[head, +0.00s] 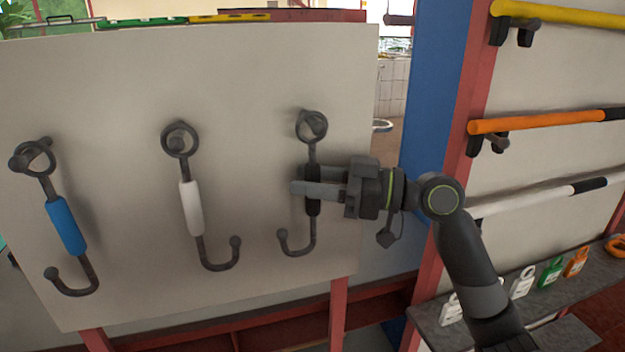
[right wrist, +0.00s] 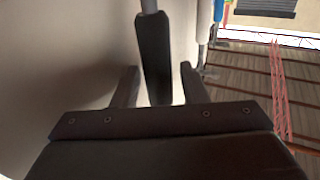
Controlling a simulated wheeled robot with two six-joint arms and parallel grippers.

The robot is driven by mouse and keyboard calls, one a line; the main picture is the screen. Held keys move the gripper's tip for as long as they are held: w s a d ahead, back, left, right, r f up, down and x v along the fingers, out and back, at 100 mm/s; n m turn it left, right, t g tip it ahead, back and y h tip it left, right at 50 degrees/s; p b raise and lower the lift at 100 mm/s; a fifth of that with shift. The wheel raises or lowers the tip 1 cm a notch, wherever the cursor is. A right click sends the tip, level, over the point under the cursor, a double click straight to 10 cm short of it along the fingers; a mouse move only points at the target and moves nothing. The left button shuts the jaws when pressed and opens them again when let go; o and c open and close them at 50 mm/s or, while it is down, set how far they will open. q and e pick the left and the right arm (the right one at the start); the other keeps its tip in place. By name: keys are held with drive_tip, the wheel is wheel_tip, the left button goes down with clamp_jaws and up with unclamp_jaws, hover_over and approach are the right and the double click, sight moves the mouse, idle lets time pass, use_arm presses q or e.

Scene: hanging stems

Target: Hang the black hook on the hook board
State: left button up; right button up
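The black hook (head: 313,203) hangs upright on the hook board (head: 240,80), at the right of three hooks. Its top ring is around a peg (head: 314,122), and its curved end points down and left. My right gripper (head: 298,179) is at the height of the black sleeve, coming from the right. In the right wrist view, the black sleeve (right wrist: 154,55) stands between the two fingers (right wrist: 158,80), with gaps on both sides, so the gripper is open around it. My left gripper is not in view.
A hook with a blue sleeve (head: 67,226) and one with a white sleeve (head: 191,208) hang on pegs to the left. At the right, a rack holds yellow (head: 570,15), orange (head: 555,123) and white bars. A grey shelf (head: 430,322) below carries several coloured tags.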

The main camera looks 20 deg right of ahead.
drive_tip(key=shift+o, duration=0.6)
drive_tip(key=shift+d, duration=0.1)
drive_tip(key=shift+s+d+f, duration=0.1)
drive_tip(key=shift+s+d, duration=0.05)
drive_tip(key=shift+d, duration=0.1)
drive_tip(key=b+v, duration=0.9)
drive_tip(key=v, duration=0.7)
drive_tip(key=shift+s+d, duration=0.2)
